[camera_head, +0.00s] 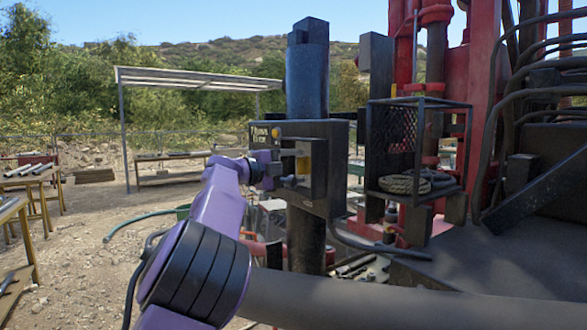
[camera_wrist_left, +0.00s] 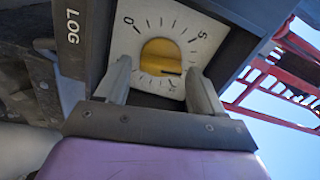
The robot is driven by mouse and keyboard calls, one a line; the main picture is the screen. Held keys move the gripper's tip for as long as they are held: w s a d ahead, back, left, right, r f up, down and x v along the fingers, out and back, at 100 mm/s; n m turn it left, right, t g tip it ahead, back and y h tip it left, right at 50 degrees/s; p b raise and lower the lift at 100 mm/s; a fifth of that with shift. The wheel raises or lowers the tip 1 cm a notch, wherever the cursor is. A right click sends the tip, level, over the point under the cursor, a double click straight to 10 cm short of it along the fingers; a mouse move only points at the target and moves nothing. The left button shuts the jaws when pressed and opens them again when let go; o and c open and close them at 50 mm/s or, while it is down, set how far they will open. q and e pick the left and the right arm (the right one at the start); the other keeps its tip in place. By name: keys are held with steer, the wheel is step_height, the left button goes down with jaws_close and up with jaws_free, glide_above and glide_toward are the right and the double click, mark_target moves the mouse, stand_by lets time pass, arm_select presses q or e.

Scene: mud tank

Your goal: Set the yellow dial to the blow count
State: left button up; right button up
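The yellow dial (camera_wrist_left: 160,57) sits on a white scale plate (camera_wrist_left: 205,28) with tick marks and the figures 0 and 5 legible. A short dark mark on the dial points toward the lower right. My left gripper (camera_wrist_left: 158,68) is open, with one finger on each side of the dial and a visible gap to it. In the head view my left gripper (camera_head: 270,170) is at the front of a dark box (camera_head: 338,140) on a post, and the dial is hard to make out. A small label (camera_head: 258,134) on the box seems to begin with 7. My right gripper is out of view.
The word LOG (camera_wrist_left: 72,26) is on the panel beside the scale. A wire-mesh basket (camera_head: 400,140) with coiled rope (camera_head: 410,184) and the red rig (camera_head: 485,100) stand to the right. Wooden tables (camera_head: 30,180) are at far left, with open gravel between.

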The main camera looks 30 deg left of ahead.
arm_select(q)
steer(key=b+v, duration=0.4)
steer(key=v, duration=0.6)
steer(key=shift+s, duration=0.2)
steer(key=shift+a+f, duration=0.1)
